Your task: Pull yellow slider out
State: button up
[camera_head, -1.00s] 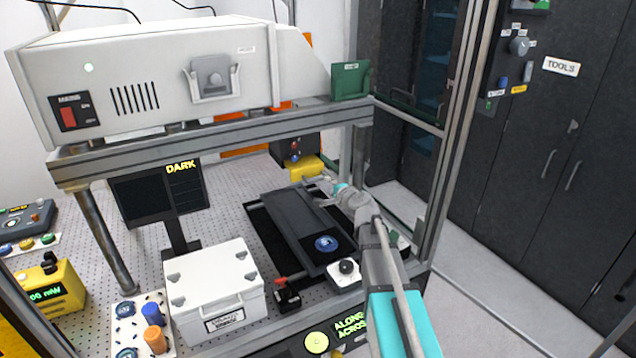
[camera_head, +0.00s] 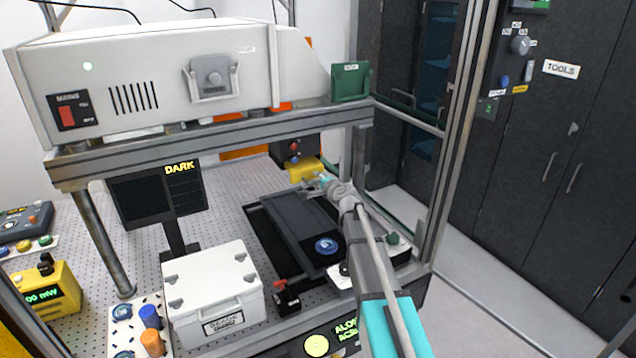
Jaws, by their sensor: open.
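The yellow slider (camera_head: 303,169) is a small yellow block at the back of the bench, below a dark box with a red and a blue knob (camera_head: 294,152). My gripper (camera_head: 313,184) is open just in front of the yellow block and low over the back end of the dark stage. The fingers look very close to the block; I cannot tell whether they touch it. My gripper and wrist hide part of the block's front and lower side.
A dark sliding stage (camera_head: 290,222) with a blue round piece (camera_head: 326,246) lies under my arm. A white case (camera_head: 212,290) stands at front left. A grey instrument (camera_head: 150,85) sits on the frame above. A frame post (camera_head: 455,150) stands to the right.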

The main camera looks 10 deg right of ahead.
grip_shut()
jog(key=shift+s, duration=0.1)
jog(key=f+v, duration=0.2)
jog(key=v, duration=0.7)
jog(key=shift+s, duration=0.2)
jog(key=shift+d, duration=0.1)
grip_release()
jog(key=shift+w, duration=0.15)
